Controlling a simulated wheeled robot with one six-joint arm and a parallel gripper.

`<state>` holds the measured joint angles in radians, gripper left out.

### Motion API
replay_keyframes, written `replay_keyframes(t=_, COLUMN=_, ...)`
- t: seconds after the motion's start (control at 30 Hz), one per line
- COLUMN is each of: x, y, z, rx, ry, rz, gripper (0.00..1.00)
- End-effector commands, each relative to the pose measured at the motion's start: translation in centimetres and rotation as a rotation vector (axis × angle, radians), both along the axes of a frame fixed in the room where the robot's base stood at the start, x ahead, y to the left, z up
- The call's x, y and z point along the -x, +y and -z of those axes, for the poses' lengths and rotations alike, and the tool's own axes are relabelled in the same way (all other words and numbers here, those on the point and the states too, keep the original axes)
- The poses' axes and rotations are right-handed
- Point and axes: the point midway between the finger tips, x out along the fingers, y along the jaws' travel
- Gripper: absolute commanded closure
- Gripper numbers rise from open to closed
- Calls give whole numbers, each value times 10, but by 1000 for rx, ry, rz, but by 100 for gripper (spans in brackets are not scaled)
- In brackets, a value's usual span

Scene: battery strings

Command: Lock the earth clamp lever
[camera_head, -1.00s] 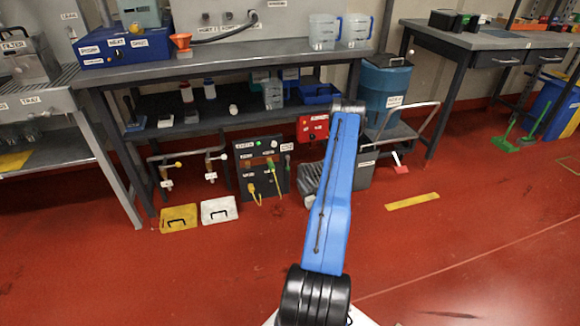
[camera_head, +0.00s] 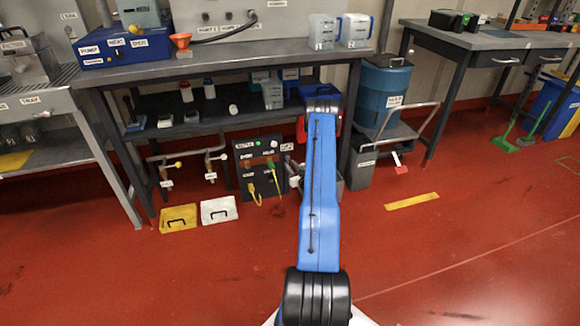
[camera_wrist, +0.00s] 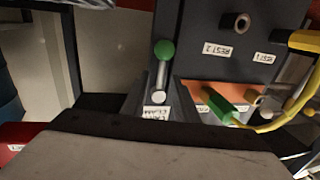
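The earth clamp lever, a metal stem with a green knob (camera_wrist: 165,50), shows in the wrist view beside the dark panel. Its stem runs from the knob down the picture to a pale round end by a small label (camera_wrist: 156,112) too blurred to read surely. Labels appear upside down in this view. The dark battery panel (camera_head: 258,175) stands on the floor in the head view, left of my arm. My gripper is hidden behind my blue arm there. In the wrist view a grey block with a dark edge fills the bottom; I cannot tell whether it is my gripper. No finger contact with the lever shows.
A green plug (camera_wrist: 218,103) on a yellow cable (camera_wrist: 288,110) sits at an orange patch right of the lever. In the head view, the bench (camera_head: 225,62) and its lower shelf overhang the panel. Front floor is clear.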

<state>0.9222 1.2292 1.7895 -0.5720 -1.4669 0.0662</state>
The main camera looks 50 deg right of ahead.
Motion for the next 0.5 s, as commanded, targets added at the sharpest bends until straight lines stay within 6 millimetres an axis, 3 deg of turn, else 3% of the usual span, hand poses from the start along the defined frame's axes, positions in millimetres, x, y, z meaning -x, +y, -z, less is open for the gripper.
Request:
replay_keyframes(t=0.37, x=-4, y=-1, z=0, rx=0, ry=0, rz=0, gripper=73)
replay_keyframes(t=0.47, x=-4, y=-1, z=0, rx=0, ry=0, rz=0, gripper=97)
replay_keyframes(t=0.5, x=-4, y=-1, z=0, rx=0, ry=0, rz=0, gripper=100)
